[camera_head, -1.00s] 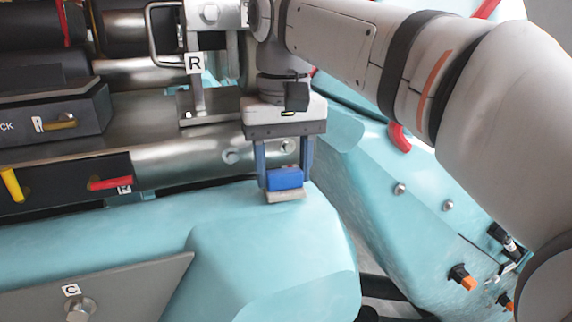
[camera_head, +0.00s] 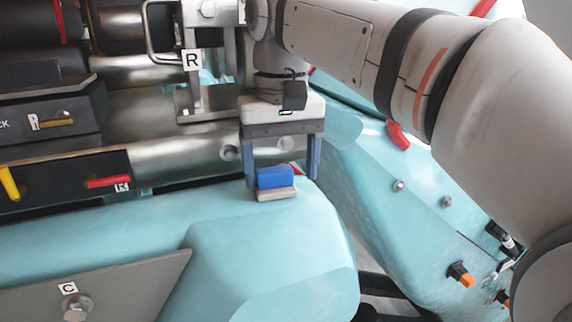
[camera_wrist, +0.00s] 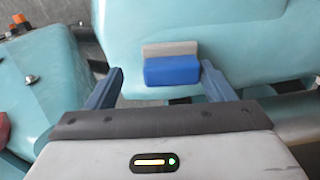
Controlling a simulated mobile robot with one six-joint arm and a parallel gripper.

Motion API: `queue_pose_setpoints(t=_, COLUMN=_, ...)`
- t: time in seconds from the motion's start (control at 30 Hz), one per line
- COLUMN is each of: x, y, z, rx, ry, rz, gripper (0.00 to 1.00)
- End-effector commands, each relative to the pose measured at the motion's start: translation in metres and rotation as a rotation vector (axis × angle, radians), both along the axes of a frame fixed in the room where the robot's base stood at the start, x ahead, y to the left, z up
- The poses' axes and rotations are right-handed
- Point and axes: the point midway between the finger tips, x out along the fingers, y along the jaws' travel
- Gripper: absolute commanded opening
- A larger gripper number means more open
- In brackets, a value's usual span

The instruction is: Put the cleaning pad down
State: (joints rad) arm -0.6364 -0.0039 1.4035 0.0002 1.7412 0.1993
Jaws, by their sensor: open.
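The cleaning pad (camera_head: 276,181) has a blue block on top and a beige base. It rests on the top of the teal body panel (camera_head: 235,215), near its rear edge. My gripper (camera_head: 282,180) is open, with its two blue fingers on either side of the pad and clear gaps to it. The wrist view also shows the pad (camera_wrist: 172,66) between and just beyond the open fingers (camera_wrist: 165,82), touching neither. The pad's underside is hidden.
A silver cylinder and bracket marked R (camera_head: 192,62) stand close behind my gripper. A black panel with red and yellow levers (camera_head: 65,183) is at the left. A sloping teal panel with orange knobs (camera_head: 462,275) is at the right. The teal surface in front is clear.

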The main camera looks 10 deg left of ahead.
Motion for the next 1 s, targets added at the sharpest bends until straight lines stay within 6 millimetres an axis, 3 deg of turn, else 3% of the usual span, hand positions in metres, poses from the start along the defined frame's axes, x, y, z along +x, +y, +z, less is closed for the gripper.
queue_pose_setpoints(t=0.13, x=0.000, y=0.000, z=-0.006, rx=0.000, ry=0.001, rz=0.000, gripper=0.76)
queue_pose_setpoints(t=0.23, x=0.001, y=0.001, z=0.021, rx=0.003, ry=-0.003, rz=0.001, gripper=0.76)
queue_pose_setpoints(t=0.6, x=0.010, y=0.001, z=0.069, rx=0.000, ry=-0.001, rz=0.001, gripper=0.76)
queue_pose_setpoints(t=1.0, x=0.009, y=0.001, z=0.075, rx=0.000, ry=0.001, rz=0.002, gripper=0.76)
